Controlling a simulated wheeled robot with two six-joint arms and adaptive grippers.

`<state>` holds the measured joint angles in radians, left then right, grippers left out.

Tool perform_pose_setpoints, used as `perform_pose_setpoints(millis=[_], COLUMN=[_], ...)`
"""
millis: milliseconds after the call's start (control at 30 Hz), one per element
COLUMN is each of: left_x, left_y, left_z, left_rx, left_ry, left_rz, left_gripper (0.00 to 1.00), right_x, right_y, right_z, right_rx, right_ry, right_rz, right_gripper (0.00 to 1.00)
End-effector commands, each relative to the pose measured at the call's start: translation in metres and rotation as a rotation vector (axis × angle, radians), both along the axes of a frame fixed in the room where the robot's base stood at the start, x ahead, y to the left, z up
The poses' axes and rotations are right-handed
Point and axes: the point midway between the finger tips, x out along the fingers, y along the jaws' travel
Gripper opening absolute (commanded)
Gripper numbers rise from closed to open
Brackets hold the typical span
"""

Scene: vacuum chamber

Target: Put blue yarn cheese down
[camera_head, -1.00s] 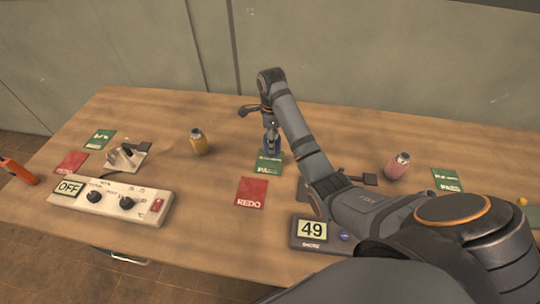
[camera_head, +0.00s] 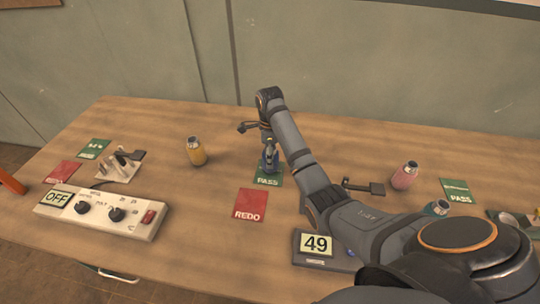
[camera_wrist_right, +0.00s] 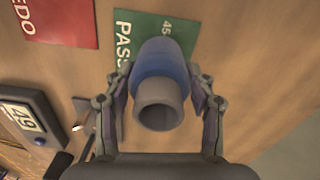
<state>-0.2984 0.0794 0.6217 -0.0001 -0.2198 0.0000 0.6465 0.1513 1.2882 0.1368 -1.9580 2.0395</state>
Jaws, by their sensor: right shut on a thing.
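A blue bottle-shaped thing with a grey round neck (camera_wrist_right: 161,82) is between the fingers of my right gripper (camera_wrist_right: 160,100) in the right wrist view. I see no other blue object that looks like yarn cheese. In the head view the blue thing (camera_head: 269,163) is at the green PASS card (camera_head: 268,180) in the middle of the table, under my right gripper (camera_head: 269,150). It looks upright; I cannot tell whether its base touches the card. The PASS card also shows behind it in the wrist view (camera_wrist_right: 128,30). My left gripper is not in view.
A red REDO card (camera_head: 250,204) lies just in front. A yellow bottle (camera_head: 195,151) stands to the left and a pink bottle (camera_head: 405,175) to the right. A display box reading 49 (camera_head: 316,245) and a control box reading OFF (camera_head: 100,210) sit near the front edge.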

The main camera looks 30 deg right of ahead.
Motion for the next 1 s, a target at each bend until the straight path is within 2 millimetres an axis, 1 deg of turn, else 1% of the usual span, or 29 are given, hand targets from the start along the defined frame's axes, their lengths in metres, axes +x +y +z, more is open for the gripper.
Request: perform_pose_setpoints(millis=[33, 67, 200, 467, 600, 733, 833, 900, 1000], left_x=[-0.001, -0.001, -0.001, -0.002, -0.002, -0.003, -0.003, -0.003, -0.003], left_y=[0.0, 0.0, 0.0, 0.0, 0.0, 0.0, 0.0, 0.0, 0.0], left_z=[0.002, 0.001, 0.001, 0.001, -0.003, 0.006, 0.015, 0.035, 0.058], left_rx=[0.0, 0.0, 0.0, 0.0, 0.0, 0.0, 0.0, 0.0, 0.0], left_ry=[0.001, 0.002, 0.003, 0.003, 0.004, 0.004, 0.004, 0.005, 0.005], left_rz=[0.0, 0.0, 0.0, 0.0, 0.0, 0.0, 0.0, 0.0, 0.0], left_gripper=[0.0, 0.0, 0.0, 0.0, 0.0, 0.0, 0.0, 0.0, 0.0], right_x=[0.0, 0.0, 0.0, 0.0, 0.0, 0.001, 0.001, 0.001, 0.001], right_y=[0.0, 0.0, 0.0, 0.0, 0.0, 0.0, 0.0, 0.0, 0.0], right_z=[0.0, -0.001, -0.001, -0.001, 0.001, 0.018, 0.038, 0.058, 0.081], right_rx=[0.0, 0.0, 0.0, 0.0, 0.0, 0.0, 0.0, 0.0, 0.0], right_ry=[0.001, 0.001, 0.001, 0.0, -0.001, -0.002, -0.004, 0.0, 0.0], right_rz=[0.0, 0.0, 0.0, 0.0, 0.0, 0.0, 0.0, 0.0, 0.0], right_gripper=[0.16, 0.6, 0.78, 0.78, 0.78, 0.78, 0.78, 0.78, 0.78])
